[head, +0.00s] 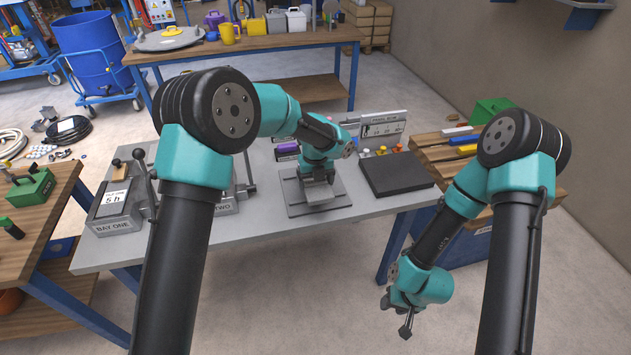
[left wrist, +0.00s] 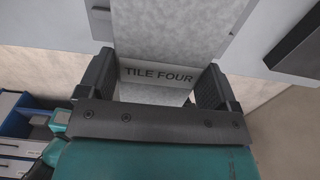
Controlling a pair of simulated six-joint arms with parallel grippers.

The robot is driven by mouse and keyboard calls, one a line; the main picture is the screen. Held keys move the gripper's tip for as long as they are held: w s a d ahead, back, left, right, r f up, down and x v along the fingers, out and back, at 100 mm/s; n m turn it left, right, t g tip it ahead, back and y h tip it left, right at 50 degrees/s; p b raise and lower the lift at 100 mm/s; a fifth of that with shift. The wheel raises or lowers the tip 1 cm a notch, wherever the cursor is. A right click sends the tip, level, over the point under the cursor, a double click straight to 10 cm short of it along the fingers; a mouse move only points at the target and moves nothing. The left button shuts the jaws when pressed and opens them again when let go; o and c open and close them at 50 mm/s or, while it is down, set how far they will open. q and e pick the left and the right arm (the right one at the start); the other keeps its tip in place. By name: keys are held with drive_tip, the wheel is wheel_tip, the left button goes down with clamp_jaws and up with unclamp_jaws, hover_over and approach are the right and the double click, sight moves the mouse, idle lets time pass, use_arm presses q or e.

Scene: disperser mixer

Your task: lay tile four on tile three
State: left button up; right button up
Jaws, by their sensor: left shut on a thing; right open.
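Tile four (left wrist: 158,75), a pale grey piece with its name on the near face, is between the two fingers of my left gripper (left wrist: 158,88) in the left wrist view. In the head view my left gripper (head: 319,177) points down over a grey block on a dark grey base plate (head: 295,208) on the bench. My arm and gripper hide part of that spot. I cannot tell tile three apart, nor whether tile four touches what is under it. My right gripper (head: 396,317) is open and empty, low in front of the bench's right end.
On the grey bench (head: 270,231) a dark slab (head: 397,174) lies right of the base plate. Bay one (head: 117,212) and bay two (head: 224,205) stand to the left. A wooden table (head: 445,155) stands at the right.

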use_arm(q)
drive_tip(key=shift+w+f, duration=0.1)
drive_tip(key=shift+w, duration=1.8)
drive_tip(key=shift+f, duration=0.1)
drive_tip(key=shift+f, duration=1.7)
drive_tip(key=shift+f, duration=0.15)
drive_tip(key=o, duration=1.1)
drive_tip(key=shift+c, duration=0.2)
wheel_tip(320, 180, up, 12)
drive_tip(key=shift+r, duration=0.15)
